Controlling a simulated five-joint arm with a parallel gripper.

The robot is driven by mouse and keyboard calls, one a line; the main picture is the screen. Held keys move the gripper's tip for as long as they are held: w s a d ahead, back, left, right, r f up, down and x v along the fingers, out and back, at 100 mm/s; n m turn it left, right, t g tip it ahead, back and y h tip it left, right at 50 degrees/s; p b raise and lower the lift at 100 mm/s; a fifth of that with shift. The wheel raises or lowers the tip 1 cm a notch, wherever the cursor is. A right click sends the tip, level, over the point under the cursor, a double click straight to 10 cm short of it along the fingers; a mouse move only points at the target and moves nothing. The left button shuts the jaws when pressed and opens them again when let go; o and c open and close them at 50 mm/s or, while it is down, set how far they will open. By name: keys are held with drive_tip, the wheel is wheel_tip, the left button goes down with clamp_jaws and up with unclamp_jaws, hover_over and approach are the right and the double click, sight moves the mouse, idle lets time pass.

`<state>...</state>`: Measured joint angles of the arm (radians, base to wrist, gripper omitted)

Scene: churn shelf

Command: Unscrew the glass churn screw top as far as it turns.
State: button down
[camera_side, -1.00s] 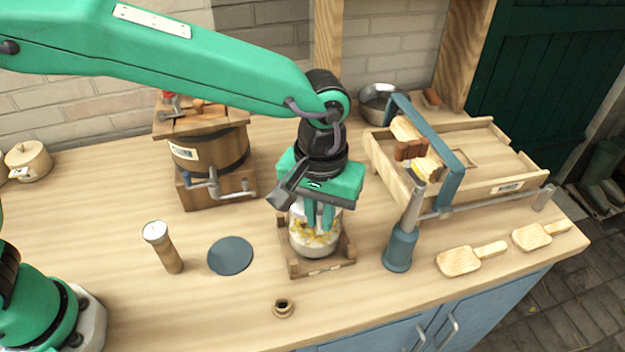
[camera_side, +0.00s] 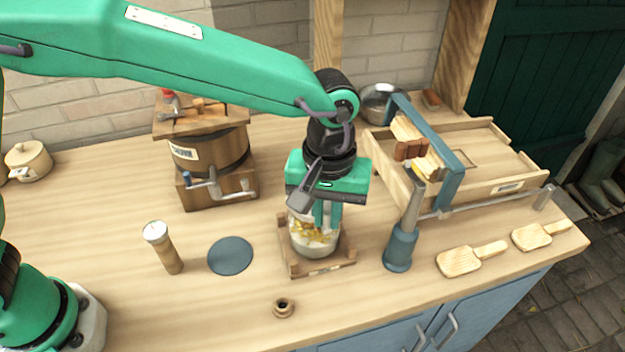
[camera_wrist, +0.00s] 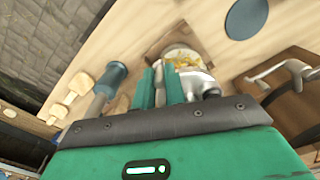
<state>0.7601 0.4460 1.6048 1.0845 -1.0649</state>
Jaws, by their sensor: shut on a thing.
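The glass churn (camera_side: 314,240) stands upright in a low wooden tray (camera_side: 322,268) in the side view, with yellow and white contents in its jar. My gripper (camera_side: 325,215) points straight down over it, its green fingers shut on the screw top, which the fingers and gripper body mostly hide. In the wrist view the fingers (camera_wrist: 160,88) close around the top, with a grey metal part of the screw top (camera_wrist: 197,84) showing beside the right finger. The jar (camera_wrist: 182,58) shows behind it.
A wooden barrel churn (camera_side: 208,150) with a crank stands to the left. A blue-handled tool (camera_side: 401,248) stands close on the right, beside a wooden trough (camera_side: 500,180). A blue-grey disc (camera_side: 230,256), a wooden cylinder (camera_side: 164,248) and a small ring (camera_side: 283,307) are on the bench.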

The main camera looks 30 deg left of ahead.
drive_tip(key=shift+w+d+r+n, duration=0.1)
drive_tip(key=shift+w+d+n, duration=0.25)
drive_tip(key=shift+w+n, duration=0.8)
drive_tip(key=shift+w+d+f+n, duration=0.1)
drive_tip(key=shift+w+d+n, duration=0.3)
drive_tip(key=shift+n, duration=1.4)
drive_tip(key=shift+w+d+r+n, duration=0.1)
drive_tip(key=shift+w+d+n, duration=0.2)
drive_tip(key=shift+w+n, duration=0.85)
drive_tip(key=shift+s+n, duration=0.3)
drive_tip(key=shift+n, duration=0.2)
drive_tip(key=c, duration=1.5)
unclamp_jaws()
drive_tip(key=shift+o, duration=0.2)
wheel_tip(320, 180, up, 8)
drive_tip(key=shift+c, duration=0.4)
